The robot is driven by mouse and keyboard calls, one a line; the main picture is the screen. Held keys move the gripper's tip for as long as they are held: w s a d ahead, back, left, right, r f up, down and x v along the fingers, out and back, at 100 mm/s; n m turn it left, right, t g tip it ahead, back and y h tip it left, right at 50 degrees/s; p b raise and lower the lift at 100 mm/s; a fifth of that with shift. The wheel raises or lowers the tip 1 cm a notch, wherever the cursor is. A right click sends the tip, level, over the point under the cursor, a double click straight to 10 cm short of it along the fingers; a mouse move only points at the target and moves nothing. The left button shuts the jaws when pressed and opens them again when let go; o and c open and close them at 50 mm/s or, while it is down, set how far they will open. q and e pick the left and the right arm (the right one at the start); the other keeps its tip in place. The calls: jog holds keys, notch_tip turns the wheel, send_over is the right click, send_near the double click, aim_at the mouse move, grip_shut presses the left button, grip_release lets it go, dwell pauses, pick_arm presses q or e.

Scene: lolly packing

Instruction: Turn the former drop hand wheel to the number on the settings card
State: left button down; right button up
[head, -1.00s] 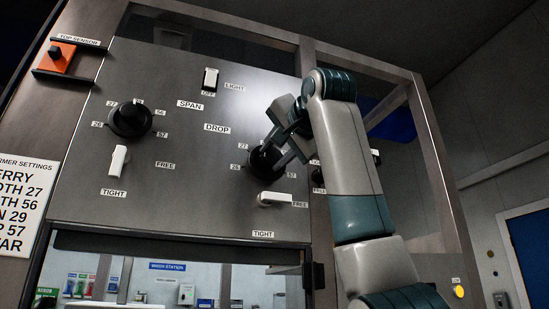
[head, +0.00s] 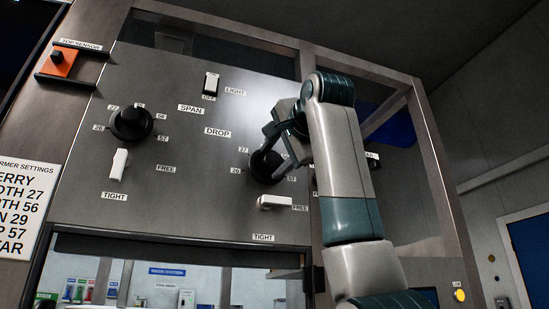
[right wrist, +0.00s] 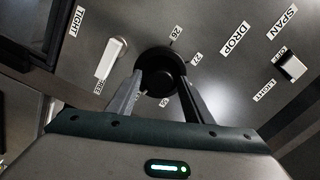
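The black drop hand wheel (head: 262,168) sits below the DROP label, with 27, 26 and 57 readable around it. My right gripper (head: 281,153) is at this wheel. In the right wrist view its two fingers (right wrist: 161,80) lie on opposite sides of the wheel (right wrist: 159,62) and appear closed against it. I cannot make out a pointer on the wheel. The white drop lever (head: 275,203) lies level, its end towards FREE. The settings card (head: 24,208) is cut off at the left; its lines end in 27, 56, 29 and "P 57". My left gripper is not in view.
The span wheel (head: 131,122) and its upright white lever (head: 119,164) are to the left. A light switch (head: 211,83) is above. An orange top sensor (head: 60,62) is at the upper left. A window opening lies below the panel.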

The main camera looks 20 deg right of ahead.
jog(key=shift+s, duration=0.1)
dwell(0.3)
jog(key=shift+s, duration=0.2)
pick_arm(q)
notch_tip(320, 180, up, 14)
jog(key=b, duration=0.4)
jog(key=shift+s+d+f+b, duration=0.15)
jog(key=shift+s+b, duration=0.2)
jog(key=shift+b, duration=0.05)
pick_arm(e)
jog(key=s+d, duration=0.1)
jog(key=s, duration=1.5)
jog(key=shift+s+f, duration=0.2)
jog(key=shift+s, duration=0.2)
